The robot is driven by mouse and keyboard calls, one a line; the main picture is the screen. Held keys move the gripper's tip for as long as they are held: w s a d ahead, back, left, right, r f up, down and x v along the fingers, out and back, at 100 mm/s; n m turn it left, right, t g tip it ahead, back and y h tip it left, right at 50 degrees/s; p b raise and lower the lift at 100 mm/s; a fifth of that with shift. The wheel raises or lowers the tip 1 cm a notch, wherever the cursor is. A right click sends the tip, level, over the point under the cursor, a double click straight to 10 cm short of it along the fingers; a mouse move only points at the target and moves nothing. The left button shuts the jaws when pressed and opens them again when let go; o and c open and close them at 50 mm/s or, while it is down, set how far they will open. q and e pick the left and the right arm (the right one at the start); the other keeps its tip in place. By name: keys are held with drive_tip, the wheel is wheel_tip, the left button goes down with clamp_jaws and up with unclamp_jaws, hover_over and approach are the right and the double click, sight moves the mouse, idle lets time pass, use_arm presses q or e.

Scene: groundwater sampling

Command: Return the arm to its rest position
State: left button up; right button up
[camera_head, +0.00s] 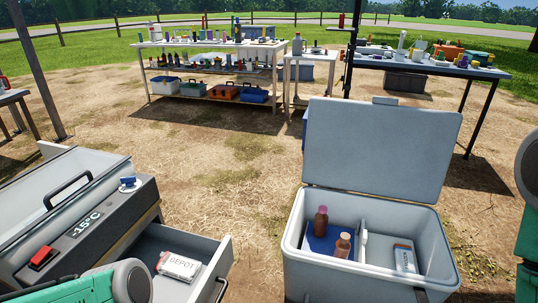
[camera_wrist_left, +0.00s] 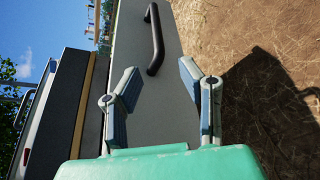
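In the left wrist view my left gripper (camera_wrist_left: 158,76) is open, with nothing between its fingers. Beyond the fingers is a grey drawer front (camera_wrist_left: 175,100) with a black handle (camera_wrist_left: 155,40); the fingers are apart from the handle. In the head view part of my green left arm (camera_head: 110,286) shows at the bottom left, in front of the open drawer (camera_head: 190,238); its gripper is hidden there. Part of my right arm (camera_head: 528,235) shows at the right edge, and its gripper is out of view.
A white packet marked DEPOT (camera_head: 179,267) lies in the drawer of the -15°C unit (camera_head: 88,225). An open cooler (camera_head: 350,283) holds two brown bottles (camera_head: 321,220) and a white packet (camera_head: 405,259). Loaded tables (camera_head: 215,44) stand behind. Bare ground lies between.

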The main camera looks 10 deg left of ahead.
use_arm(q)
drive_tip(key=s+d+r+m+g+h, duration=0.2)
drive_tip(key=d+m+g+h, duration=0.35)
drive_tip(key=m, duration=0.95)
drive_tip(key=s+a+r+m+g+y+p, duration=0.1)
drive_tip(key=s+a+r+m+g+y, duration=0.1)
drive_tip(key=s+a+r+m+g, duration=0.95)
wheel_tip(320, 180, up, 12)
drive_tip(key=s+d+m+t+p, duration=0.1)
drive_tip(key=t+p, duration=0.1)
drive_tip(key=p, duration=1)
drive_tip(key=shift+d+f+t+p, duration=0.25)
drive_tip(key=shift+d+t+p, duration=0.05)
drive_tip(key=shift+p, duration=0.1)
